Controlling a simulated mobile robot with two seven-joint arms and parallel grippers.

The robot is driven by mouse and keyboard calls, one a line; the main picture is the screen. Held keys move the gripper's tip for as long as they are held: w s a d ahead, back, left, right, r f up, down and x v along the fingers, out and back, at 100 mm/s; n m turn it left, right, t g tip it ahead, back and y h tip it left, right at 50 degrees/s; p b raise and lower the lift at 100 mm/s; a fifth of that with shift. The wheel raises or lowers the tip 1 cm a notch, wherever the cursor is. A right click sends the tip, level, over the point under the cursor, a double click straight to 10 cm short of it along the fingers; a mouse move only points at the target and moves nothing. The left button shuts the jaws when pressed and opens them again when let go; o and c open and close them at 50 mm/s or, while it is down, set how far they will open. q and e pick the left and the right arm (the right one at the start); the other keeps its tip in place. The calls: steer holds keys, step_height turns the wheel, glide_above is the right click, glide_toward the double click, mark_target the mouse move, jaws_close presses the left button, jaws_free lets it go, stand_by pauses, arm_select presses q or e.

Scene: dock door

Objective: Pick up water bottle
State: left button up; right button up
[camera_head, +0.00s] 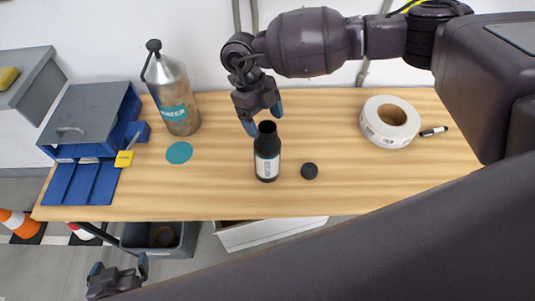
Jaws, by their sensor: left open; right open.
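The water bottle (174,100) is a grey metal bottle with a black loop cap and a teal label reading WATER. It stands upright at the back left of the wooden table (220,190). My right gripper (264,116) is open and empty, to the right of the water bottle. It is at the neck of a black open-topped bottle (267,165) with a white label; whether it touches this bottle cannot be told. My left gripper (119,268) is open and empty, low at the bottom left, below the table's front edge and far from the water bottle.
A teal disc (179,152) lies before the water bottle. A black cap (309,171) lies right of the black bottle. A label roll (377,132) and a marker (433,131) are at right. A blue box (112,132) stands left; bins (180,248) are under the table.

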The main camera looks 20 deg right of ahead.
steer(key=shift+x, duration=0.9)
steer(key=c, duration=1.4)
